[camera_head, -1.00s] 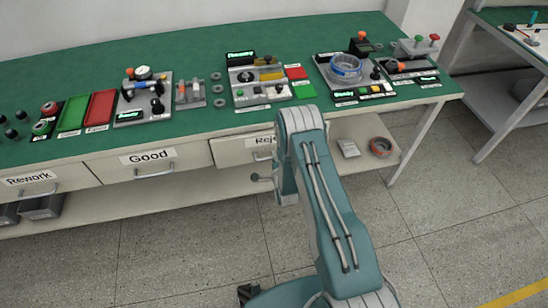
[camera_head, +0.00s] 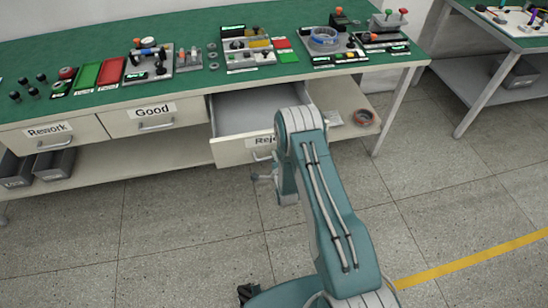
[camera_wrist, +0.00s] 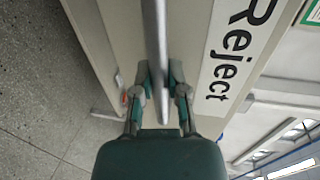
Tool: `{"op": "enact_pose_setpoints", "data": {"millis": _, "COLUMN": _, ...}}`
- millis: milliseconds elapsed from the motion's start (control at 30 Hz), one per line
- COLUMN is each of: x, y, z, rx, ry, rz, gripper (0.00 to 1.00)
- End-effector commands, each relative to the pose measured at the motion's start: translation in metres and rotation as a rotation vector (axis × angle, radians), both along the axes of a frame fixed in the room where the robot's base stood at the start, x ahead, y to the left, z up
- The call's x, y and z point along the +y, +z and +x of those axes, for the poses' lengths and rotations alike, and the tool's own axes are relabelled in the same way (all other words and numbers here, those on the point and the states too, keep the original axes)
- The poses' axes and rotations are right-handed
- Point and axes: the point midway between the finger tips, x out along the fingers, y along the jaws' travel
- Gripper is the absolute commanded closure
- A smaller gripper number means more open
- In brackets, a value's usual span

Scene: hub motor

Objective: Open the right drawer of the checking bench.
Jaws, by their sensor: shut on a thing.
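The right drawer (camera_head: 226,152) of the checking bench, labelled "Reject", stands pulled out, with its grey inside showing in the head view. The wrist view shows its front turned sideways, with the "Reject" label (camera_wrist: 232,50) and the metal bar handle (camera_wrist: 156,50). My gripper (camera_wrist: 160,92) is shut on this handle, one finger on each side of the bar.
The "Good" drawer (camera_head: 151,118) and the "Rework" drawer (camera_head: 47,135) are closed to the left. The green bench top (camera_head: 190,33) carries several fixtures. A tape roll (camera_head: 365,117) lies on the lower shelf. The floor before the bench is clear.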

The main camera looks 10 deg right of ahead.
Motion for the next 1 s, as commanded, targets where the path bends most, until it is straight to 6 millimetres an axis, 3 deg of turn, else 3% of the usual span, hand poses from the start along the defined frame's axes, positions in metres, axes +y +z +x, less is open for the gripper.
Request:
{"op": "enact_pose_setpoints", "data": {"millis": 467, "x": -0.0002, "y": -0.0057, "z": -0.0038, "rx": 0.017, "ry": -0.001, "rz": 0.000, "gripper": 1.00}}
{"op": "enact_pose_setpoints", "data": {"millis": 500, "x": -0.0002, "y": -0.0058, "z": -0.0037, "rx": 0.017, "ry": -0.001, "rz": 0.000, "gripper": 0.64}}
{"op": "enact_pose_setpoints", "data": {"millis": 533, "x": -0.0002, "y": -0.0055, "z": -0.0036, "rx": 0.016, "ry": -0.001, "rz": 0.000, "gripper": 0.51}}
{"op": "enact_pose_setpoints", "data": {"millis": 567, "x": -0.0002, "y": -0.0050, "z": -0.0034, "rx": 0.015, "ry": -0.001, "rz": 0.000, "gripper": 0.46}}
{"op": "enact_pose_setpoints", "data": {"millis": 1000, "x": 0.0000, "y": -0.0001, "z": -0.0088, "rx": 0.006, "ry": 0.000, "rz": 0.000, "gripper": 0.46}}
